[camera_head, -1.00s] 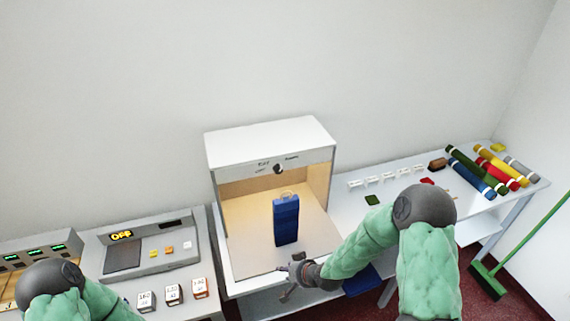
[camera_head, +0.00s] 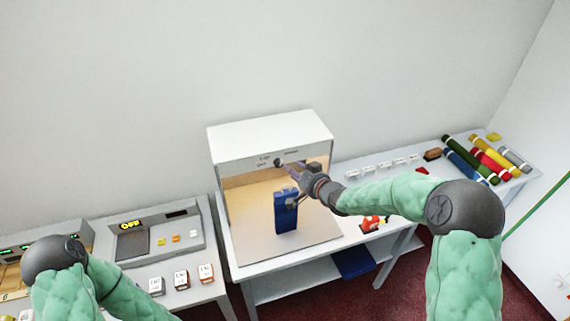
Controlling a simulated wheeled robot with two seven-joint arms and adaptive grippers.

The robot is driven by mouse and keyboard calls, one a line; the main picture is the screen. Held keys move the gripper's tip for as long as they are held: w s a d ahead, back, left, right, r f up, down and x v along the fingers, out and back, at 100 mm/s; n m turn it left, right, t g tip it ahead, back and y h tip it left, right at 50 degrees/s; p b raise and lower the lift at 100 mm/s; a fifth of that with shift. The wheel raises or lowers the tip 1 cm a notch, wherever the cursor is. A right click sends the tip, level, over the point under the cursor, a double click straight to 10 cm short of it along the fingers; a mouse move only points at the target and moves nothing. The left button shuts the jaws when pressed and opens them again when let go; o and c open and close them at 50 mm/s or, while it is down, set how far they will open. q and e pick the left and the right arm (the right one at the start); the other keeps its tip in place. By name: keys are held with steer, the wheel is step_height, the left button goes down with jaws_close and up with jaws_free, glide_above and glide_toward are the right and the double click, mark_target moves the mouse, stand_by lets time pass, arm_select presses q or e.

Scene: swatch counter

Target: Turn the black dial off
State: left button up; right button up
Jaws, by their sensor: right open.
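The black dial (camera_head: 278,163) is on the front top panel of a white light box (camera_head: 270,137), between small printed labels. My right gripper (camera_head: 287,182) is raised in front of the box opening, just below and right of the dial, with its fingers open. I cannot tell whether a fingertip touches the dial. The box interior glows warm yellow. A blue block (camera_head: 286,214) stands upright on the box floor, its upper right partly hidden by my right gripper. My left arm shows at the lower left, its gripper out of frame.
Coloured rolls (camera_head: 480,160) and small white holders (camera_head: 383,168) lie on the right counter. A green broom handle (camera_head: 540,203) leans at the far right.

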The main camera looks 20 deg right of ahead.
mark_target(282, 162)
steer(key=x, duration=0.7)
steer(key=shift+w+a, duration=0.1)
steer(key=shift+c, duration=0.3)
jaws_close()
